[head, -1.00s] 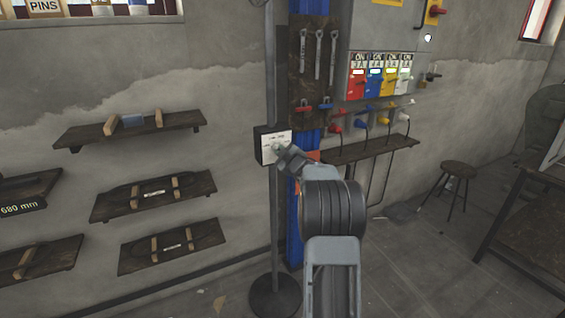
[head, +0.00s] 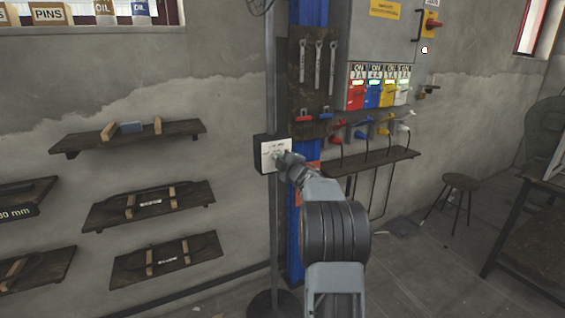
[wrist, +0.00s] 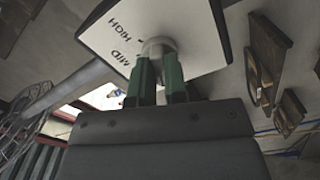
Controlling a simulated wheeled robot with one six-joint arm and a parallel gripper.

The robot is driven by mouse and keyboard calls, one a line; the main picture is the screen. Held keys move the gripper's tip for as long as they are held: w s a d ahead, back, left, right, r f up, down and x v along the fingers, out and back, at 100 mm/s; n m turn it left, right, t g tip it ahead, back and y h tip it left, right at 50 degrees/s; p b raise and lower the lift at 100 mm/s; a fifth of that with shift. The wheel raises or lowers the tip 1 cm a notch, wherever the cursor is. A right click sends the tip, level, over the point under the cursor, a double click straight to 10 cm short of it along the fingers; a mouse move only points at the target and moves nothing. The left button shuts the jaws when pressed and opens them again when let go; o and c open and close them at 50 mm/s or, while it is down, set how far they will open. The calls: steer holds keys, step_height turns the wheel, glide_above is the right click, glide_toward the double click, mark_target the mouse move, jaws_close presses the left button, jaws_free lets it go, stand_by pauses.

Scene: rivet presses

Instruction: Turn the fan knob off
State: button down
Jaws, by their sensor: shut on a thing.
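The fan's control box with a white face (head: 268,150) is mounted on the grey stand pole (head: 272,215) in the head view. In the wrist view its white plate (wrist: 205,30) carries the words HIGH and MID. The round fan knob (wrist: 158,46) sits on the plate. My gripper (wrist: 160,72) has green fingers closed around the knob's sides. In the head view my gripper (head: 281,157) reaches the front of the box, and the knob is mostly hidden there. Any other knob markings are covered by the fingers or out of view.
A blue post (head: 294,240) stands just right of the pole. A tool board with wrenches (head: 318,75), an electrical cabinet (head: 385,50) and a narrow shelf (head: 372,159) are to the right. Wooden wall shelves (head: 150,205) are at left. A stool (head: 461,183) stands far right.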

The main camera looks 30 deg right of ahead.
steer(key=c, duration=1.1)
jaws_free()
steer(key=shift+c, duration=0.2)
steer(key=s+a, duration=0.2)
steer(key=s, duration=1.1)
steer(key=shift+s, duration=0.4)
